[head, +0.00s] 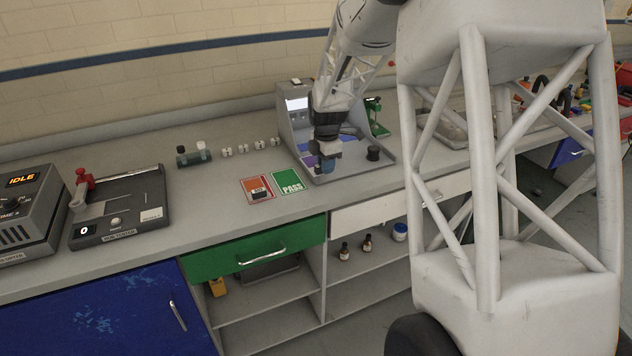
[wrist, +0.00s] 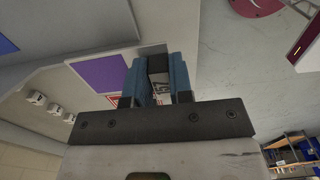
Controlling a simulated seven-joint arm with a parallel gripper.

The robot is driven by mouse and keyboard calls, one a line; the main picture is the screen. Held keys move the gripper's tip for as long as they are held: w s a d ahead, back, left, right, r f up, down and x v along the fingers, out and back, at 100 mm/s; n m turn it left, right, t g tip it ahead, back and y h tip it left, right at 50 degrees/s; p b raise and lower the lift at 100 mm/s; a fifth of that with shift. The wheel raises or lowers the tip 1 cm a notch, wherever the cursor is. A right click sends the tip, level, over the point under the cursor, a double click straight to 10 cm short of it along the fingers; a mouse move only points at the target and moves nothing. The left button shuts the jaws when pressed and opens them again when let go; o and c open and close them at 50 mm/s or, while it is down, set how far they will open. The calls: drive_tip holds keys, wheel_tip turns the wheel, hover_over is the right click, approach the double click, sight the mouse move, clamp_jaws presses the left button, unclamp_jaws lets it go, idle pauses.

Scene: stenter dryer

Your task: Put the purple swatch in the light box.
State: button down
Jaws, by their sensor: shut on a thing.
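The light box (head: 388,157) is a grey open-fronted box at the back of the counter. My gripper (head: 327,163) is inside it, low over its floor. In the wrist view my gripper's blue fingers (wrist: 160,82) are shut on a small dark thing (wrist: 157,64), mostly hidden between them. A pale patch with dark lettering shows between the fingers; I cannot tell whether it belongs to the held thing. A flat purple square (head: 311,161) lies on the box floor left of my gripper and also shows in the wrist view (wrist: 98,75). I cannot tell whether the held thing is purple.
A black round piece (head: 373,153) stands in the box, right of my gripper. An orange card (head: 257,197) bearing a small dark piece and a green PASS card (head: 288,182) lie in front. Several small white cubes (head: 243,149) stand to the left.

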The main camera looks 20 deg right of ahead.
approach(352, 161)
drive_tip(key=shift+s, duration=0.1)
drive_tip(key=shift+f, duration=0.15)
idle(0.4)
drive_tip(key=shift+f, duration=3.25)
drive_tip(key=c, duration=0.9)
unclamp_jaws()
drive_tip(key=shift+c, duration=0.2)
drive_tip(key=shift+r, duration=0.1)
